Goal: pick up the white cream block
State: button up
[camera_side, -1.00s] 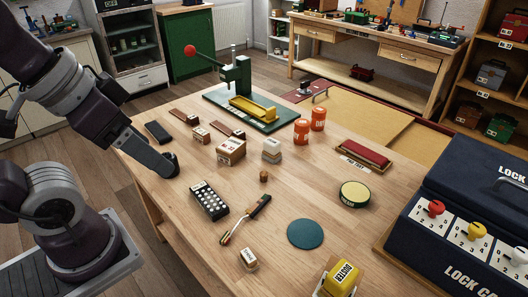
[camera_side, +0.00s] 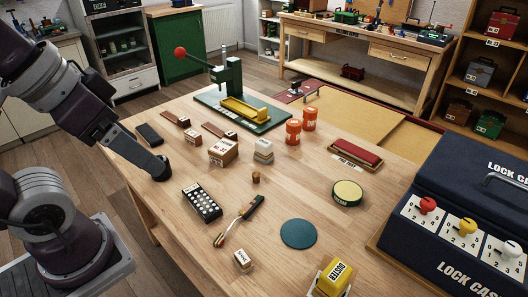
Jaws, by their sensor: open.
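Two pale blocks show on the wooden table. A whitish block with a greyish top (camera_side: 263,151) stands upright behind the table's middle, right of a labelled wooden box. A smaller cream-white block with dark lettering (camera_side: 243,260) sits near the front; I cannot tell for sure which is the white cream block. My gripper (camera_side: 161,170) is over the table's left side, left of both blocks and apart from them. It is open and empty; its fingers are small and dark here.
A black studded block (camera_side: 202,203), a brush (camera_side: 240,220) and a small cork-like cylinder (camera_side: 256,178) lie mid-table. Labelled boxes (camera_side: 223,152), orange canisters (camera_side: 293,132) and a green press (camera_side: 232,85) stand behind.

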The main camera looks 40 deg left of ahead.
jog(key=w+a+r+n+t+y, duration=0.1)
jog(key=w+a+r+y, duration=0.15)
jog(key=w, duration=0.55)
jog(key=w+a+r+t+y, duration=0.1)
jog(key=w+a+r, duration=0.25)
jog(key=w, duration=0.55)
jog(key=t+h, duration=0.2)
jog(key=t, duration=0.4)
send_over(261, 149)
jog(key=s, duration=0.2)
notch_tip(261, 149, down, 3)
notch_tip(261, 149, down, 34)
jog(key=shift+d+r, duration=0.15)
jog(key=shift+r, duration=0.1)
jog(key=x, duration=0.7)
jog(key=shift+w+f, duration=0.1)
jog(key=shift+f, duration=0.2)
jog(key=shift+r, duration=0.1)
jog(key=c, duration=1.5)
